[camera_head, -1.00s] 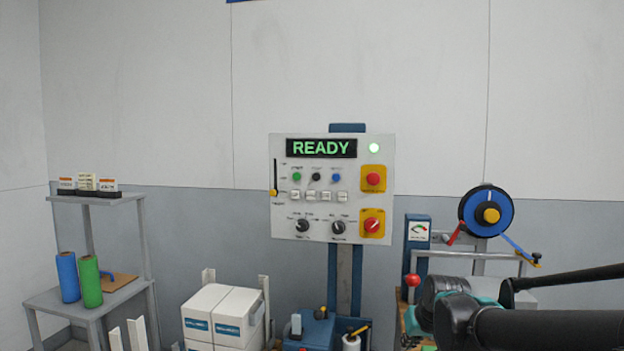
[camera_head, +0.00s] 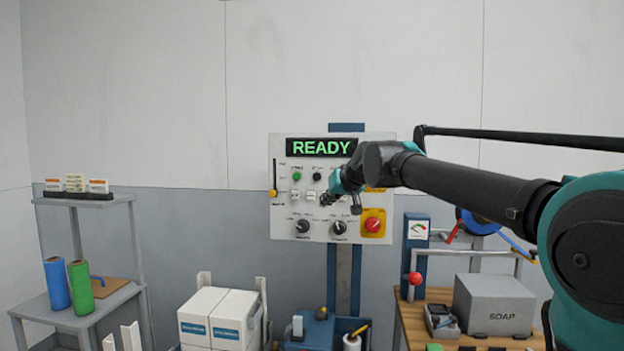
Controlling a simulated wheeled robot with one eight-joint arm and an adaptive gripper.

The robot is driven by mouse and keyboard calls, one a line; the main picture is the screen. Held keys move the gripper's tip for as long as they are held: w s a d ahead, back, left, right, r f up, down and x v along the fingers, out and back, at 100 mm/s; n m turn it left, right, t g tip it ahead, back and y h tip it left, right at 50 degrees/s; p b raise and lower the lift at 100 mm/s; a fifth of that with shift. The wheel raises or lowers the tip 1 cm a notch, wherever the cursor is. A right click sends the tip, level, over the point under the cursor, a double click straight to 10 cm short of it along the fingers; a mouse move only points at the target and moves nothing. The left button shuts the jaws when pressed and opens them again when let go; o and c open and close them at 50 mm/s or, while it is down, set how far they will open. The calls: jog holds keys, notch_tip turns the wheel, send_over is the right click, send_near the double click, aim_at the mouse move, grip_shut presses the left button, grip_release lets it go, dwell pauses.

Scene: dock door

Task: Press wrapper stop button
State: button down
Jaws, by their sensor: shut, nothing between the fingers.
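The wrapper control panel (camera_head: 285,215) is a white board on a blue post, and its display (camera_head: 321,147) reads READY in green. A green button (camera_head: 297,176) and a black button (camera_head: 317,176) show in the upper row; my arm hides the blue one. Their labels are too small to read. My arm also hides the upper red button, leaving a sliver of its yellow plate. A red control (camera_head: 373,225) on a yellow plate shows at lower right. My gripper (camera_head: 327,199) is shut and empty, in front of the white switch row, below the black button. Contact cannot be told.
White switches (camera_head: 295,194), two dark knobs (camera_head: 303,226) and a yellow-handled slider (camera_head: 273,192) surround the gripper on the panel. White boxes (camera_head: 207,306) stand below left. A grey SOAP box (camera_head: 494,305) sits on the wooden bench at right. Open wall lies left of the panel.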

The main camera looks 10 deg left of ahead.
aim_at(317, 177)
jog(key=a+r, duration=0.4)
jog(key=r, duration=0.1)
jog(key=shift+w+r+t+y, duration=0.3)
jog(key=shift+w+r+y, duration=0.1)
jog(key=shift+w, duration=0.05)
jog(key=shift+w+d, duration=0.2)
jog(key=shift+w, duration=4.2)
jog(key=shift+w, duration=0.1)
jog(key=shift+w, duration=0.3)
jog(key=shift+w, duration=0.5)
jog(key=shift+s, duration=0.95)
